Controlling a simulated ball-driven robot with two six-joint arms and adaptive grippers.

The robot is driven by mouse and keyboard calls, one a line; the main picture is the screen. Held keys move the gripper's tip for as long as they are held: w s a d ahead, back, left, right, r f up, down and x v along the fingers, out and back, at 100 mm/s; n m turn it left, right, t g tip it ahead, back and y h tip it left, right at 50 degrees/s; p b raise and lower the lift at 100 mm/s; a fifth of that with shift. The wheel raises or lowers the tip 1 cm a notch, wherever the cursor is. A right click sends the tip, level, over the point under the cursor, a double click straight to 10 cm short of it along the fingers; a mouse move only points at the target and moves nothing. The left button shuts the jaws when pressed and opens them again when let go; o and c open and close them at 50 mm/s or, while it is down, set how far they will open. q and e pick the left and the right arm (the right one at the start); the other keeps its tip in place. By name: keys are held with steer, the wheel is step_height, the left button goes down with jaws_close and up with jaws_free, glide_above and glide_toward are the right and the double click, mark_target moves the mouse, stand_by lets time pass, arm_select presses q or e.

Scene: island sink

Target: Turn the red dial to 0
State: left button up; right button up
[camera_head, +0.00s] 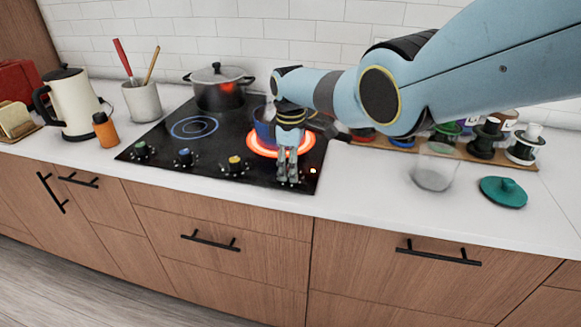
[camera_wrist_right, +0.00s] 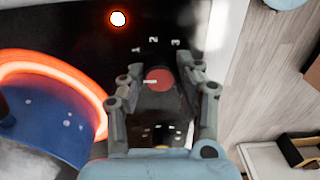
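The red dial (camera_wrist_right: 159,79) shows in the right wrist view on the black cooktop. Its white pointer mark points left in that view. The printed numbers 1, 2 and 3 stand above it. My right gripper (camera_wrist_right: 163,92) is open, one finger on each side of the dial, with a gap visible on both sides. In the head view my right gripper (camera_head: 288,178) points down at the cooktop's front right corner and hides the dial. My left gripper is not in view.
The burner (camera_head: 251,146) behind my right gripper glows red under a blue pot (camera_head: 262,132). A small indicator light (camera_head: 313,170) is lit. Green, blue and yellow dials (camera_head: 235,163) line the front edge. A glass (camera_head: 433,172) and a teal lid (camera_head: 503,191) stand to the right.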

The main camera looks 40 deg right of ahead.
steer(key=o, duration=0.4)
steer(key=shift+r, duration=0.15)
step_height(320, 180, up, 12)
steer(key=shift+f, duration=0.1)
stand_by(0.7)
